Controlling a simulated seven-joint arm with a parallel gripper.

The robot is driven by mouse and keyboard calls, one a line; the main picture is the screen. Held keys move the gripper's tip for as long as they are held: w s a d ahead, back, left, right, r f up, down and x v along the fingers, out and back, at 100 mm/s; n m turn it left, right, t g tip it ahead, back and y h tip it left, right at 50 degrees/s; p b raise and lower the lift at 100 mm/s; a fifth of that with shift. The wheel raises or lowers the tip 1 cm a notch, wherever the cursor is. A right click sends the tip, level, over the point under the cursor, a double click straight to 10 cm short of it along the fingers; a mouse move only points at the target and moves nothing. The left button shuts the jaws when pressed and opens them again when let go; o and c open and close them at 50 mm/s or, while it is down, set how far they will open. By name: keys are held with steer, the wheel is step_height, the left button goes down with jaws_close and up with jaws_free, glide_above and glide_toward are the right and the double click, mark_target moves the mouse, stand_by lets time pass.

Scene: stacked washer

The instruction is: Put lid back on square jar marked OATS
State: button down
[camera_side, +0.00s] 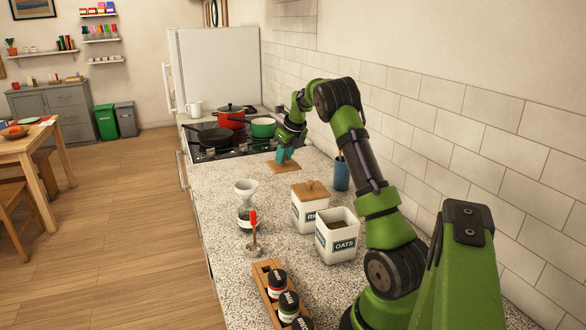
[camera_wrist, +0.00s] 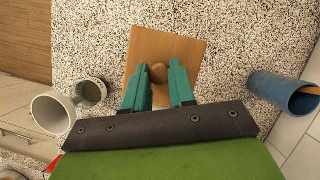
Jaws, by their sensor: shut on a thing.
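The white square jar marked OATS (camera_side: 338,238) stands open on the counter, with no lid on it. A square wooden lid (camera_side: 284,167) lies at the far part of the counter, near the stove. In the wrist view the lid (camera_wrist: 184,48) shows its round knob (camera_wrist: 159,73) between my teal fingertips. My gripper (camera_side: 283,156) is shut on the knob from above; it also shows in the wrist view (camera_wrist: 158,78). The lid looks flat and on or very near the counter; I cannot tell whether it is lifted.
A jar with its wooden lid on (camera_side: 308,210) stands between the lid and the OATS jar. A blue cup (camera_side: 341,175) is near the wall. A funnel on a bottle (camera_side: 245,205) and a spice rack (camera_side: 265,290) stand left and front. Pots (camera_side: 231,117) are on the stove.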

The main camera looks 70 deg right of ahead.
step_height(320, 180, up, 10)
steer(key=s+a+n+g+y, duration=0.2)
steer(key=s+a+n+y, duration=0.1)
steer(key=s+a+n, duration=0.75)
steer(key=s+a+n+g+y, duration=0.3)
steer(key=s+a+n, duration=0.5)
steer(key=s+n, duration=0.5)
step_height(320, 180, down, 11)
steer(key=shift+w+d+f+t, duration=0.15)
steer(key=shift+w+d+t, duration=0.05)
steer(key=shift+d+t, duration=0.1)
steer(key=shift+f+m, duration=0.15)
steer(key=shift+m, duration=0.1)
stand_by(1.5)
steer(key=shift+c, duration=1.9)
jaws_free()
